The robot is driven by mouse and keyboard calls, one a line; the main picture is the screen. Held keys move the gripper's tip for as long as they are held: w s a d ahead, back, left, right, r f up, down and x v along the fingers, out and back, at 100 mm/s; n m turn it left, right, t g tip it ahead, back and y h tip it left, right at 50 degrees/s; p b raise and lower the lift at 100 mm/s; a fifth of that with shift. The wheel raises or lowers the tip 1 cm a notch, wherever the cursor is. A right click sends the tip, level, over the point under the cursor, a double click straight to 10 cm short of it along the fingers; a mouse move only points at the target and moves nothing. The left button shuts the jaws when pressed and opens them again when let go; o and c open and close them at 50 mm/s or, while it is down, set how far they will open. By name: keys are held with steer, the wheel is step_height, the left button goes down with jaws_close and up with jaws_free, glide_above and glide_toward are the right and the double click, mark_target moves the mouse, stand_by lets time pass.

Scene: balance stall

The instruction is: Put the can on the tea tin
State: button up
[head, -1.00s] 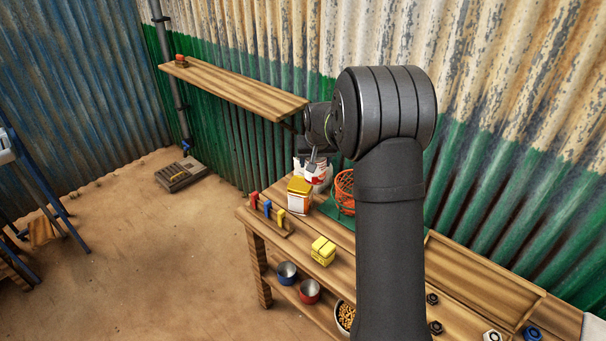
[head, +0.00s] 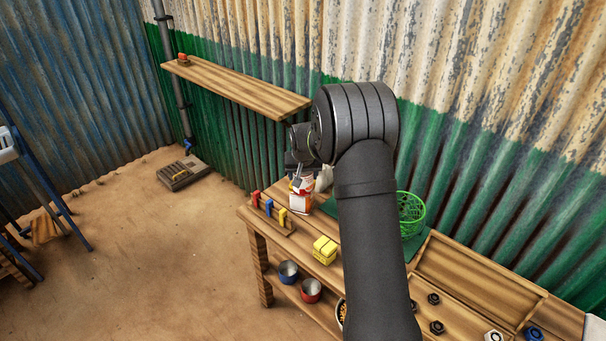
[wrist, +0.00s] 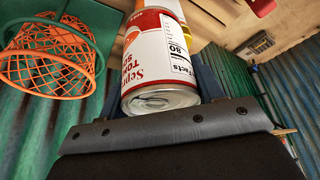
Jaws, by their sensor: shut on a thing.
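The can (wrist: 158,62), red and white with a silver end, is held in my gripper in the wrist view. I cannot tell whether the can touches the tin.
A green basket (head: 411,212) stands right of my arm; an orange basket (wrist: 52,62) shows in the wrist view. A yellow block (head: 325,249) and a rack of coloured pieces (head: 269,211) are near the front edge. A shelf (head: 235,86) hangs above.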

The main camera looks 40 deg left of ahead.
steer(key=o, duration=1.3)
steer(key=shift+f, duration=0.1)
steer(key=v, duration=1.2)
steer(key=x, duration=1.2)
steer(key=shift+f, duration=0.2)
step_height(320, 180, up, 3)
steer(key=shift+f, duration=0.15)
steer(key=shift+r, duration=0.45)
